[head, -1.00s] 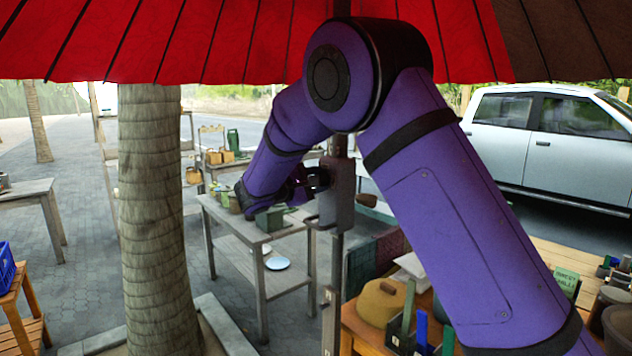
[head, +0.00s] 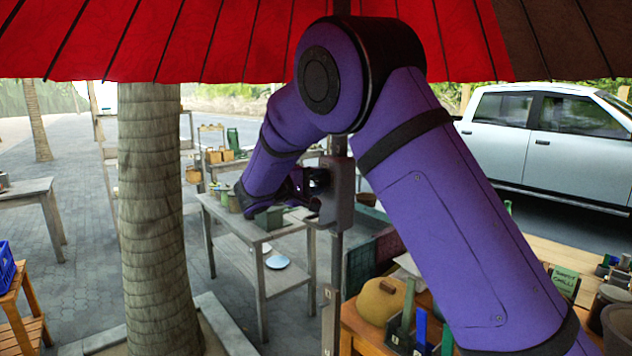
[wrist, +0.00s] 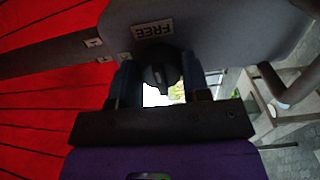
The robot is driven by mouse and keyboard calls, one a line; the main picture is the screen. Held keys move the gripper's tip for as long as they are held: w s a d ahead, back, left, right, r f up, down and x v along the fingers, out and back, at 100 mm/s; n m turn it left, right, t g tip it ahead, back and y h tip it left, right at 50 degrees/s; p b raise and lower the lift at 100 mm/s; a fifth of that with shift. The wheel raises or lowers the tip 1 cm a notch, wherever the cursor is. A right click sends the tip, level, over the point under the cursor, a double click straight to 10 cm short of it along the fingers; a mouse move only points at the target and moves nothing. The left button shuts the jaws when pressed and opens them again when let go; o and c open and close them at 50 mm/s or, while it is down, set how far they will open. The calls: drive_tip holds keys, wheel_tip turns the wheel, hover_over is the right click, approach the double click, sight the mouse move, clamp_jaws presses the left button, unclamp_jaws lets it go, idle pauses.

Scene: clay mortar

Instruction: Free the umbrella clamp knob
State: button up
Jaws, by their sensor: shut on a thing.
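The dark round knob (wrist: 160,72) sits between my gripper's fingers in the wrist view, below a grey clamp housing (wrist: 215,28) with a white "FREE" label that reads upside down. My gripper (wrist: 161,85) is shut on the knob. In the head view, the grey clamp housing (head: 338,190) is on the umbrella pole (head: 335,262). My gripper (head: 312,182) meets the housing from its left side, and the knob is hard to make out there. The red umbrella canopy (head: 200,40) spans the top.
A grey table (head: 235,228) with small pots stands behind the clamp. A palm trunk (head: 155,220) rises at the left. A wooden table (head: 365,325) with a tan domed object (head: 381,301) and upright blue and green pieces is below my arm.

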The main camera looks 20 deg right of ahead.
idle(0.3)
drive_tip(key=o, duration=0.9)
drive_tip(key=v, duration=1)
drive_tip(key=shift+s+a, duration=0.15)
drive_tip(key=shift+a, duration=0.25)
